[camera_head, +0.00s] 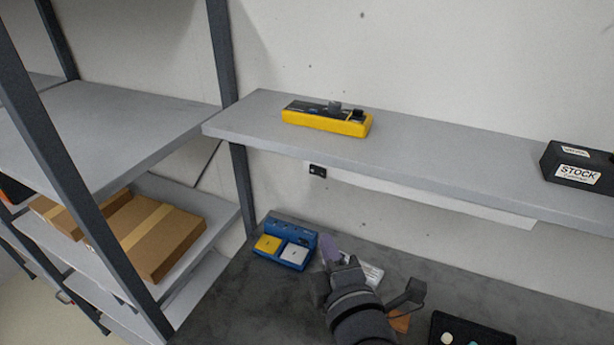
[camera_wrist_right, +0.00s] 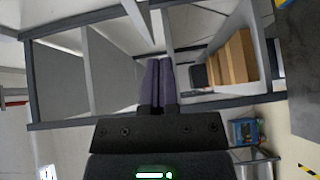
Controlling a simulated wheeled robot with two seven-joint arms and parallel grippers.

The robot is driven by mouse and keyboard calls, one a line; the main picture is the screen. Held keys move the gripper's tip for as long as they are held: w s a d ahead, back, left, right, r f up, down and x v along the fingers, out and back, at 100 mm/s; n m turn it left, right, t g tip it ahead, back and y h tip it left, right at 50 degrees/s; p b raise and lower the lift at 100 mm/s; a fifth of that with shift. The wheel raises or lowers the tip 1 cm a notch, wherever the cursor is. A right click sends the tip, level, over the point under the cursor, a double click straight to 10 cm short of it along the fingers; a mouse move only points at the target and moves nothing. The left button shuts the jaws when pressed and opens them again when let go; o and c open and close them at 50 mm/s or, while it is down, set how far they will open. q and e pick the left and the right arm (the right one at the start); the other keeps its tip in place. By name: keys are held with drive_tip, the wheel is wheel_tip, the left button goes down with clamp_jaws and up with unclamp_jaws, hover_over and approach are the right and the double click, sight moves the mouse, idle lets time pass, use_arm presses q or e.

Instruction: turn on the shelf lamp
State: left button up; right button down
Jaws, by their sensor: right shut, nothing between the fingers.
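A pale strip (camera_head: 430,192), which looks like the shelf lamp, runs under the grey wall shelf (camera_head: 430,140). A small black switch-like piece (camera_head: 317,170) sits at its left end. I cannot tell whether the lamp is lit. My right gripper (camera_head: 330,248) is over the dark bench, below and apart from the switch piece. Its purple-grey fingers (camera_wrist_right: 157,82) are closed together in the right wrist view, with nothing between them. The lamp is not clearly seen in the right wrist view. My left gripper is out of view.
A blue holder (camera_head: 287,238) with a yellow and a white block stands on the dark bench (camera_head: 235,300), left of my right gripper. A yellow-and-black device (camera_head: 327,118) and a black STOCK box (camera_head: 578,167) rest on the shelf. Cardboard boxes (camera_head: 160,240) lie on the left rack.

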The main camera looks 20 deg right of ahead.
drive_tip(key=r, duration=0.2)
drive_tip(key=p, duration=0.1)
approach(317, 173)
drive_tip(key=w+a, duration=0.2)
drive_tip(key=w, duration=0.2)
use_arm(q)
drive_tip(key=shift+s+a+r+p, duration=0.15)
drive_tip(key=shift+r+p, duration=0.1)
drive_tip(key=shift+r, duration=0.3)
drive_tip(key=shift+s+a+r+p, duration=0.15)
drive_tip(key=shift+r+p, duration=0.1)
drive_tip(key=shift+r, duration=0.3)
use_arm(e)
drive_tip(key=shift+w+d+f+n+t, duration=0.1)
drive_tip(key=shift+w+d+n+t, duration=0.05)
drive_tip(key=shift+w+d, duration=0.55)
drive_tip(key=shift+w+d+f+n+t, duration=0.15)
drive_tip(key=shift+w+d, duration=0.3)
drive_tip(key=shift+d, duration=0.35)
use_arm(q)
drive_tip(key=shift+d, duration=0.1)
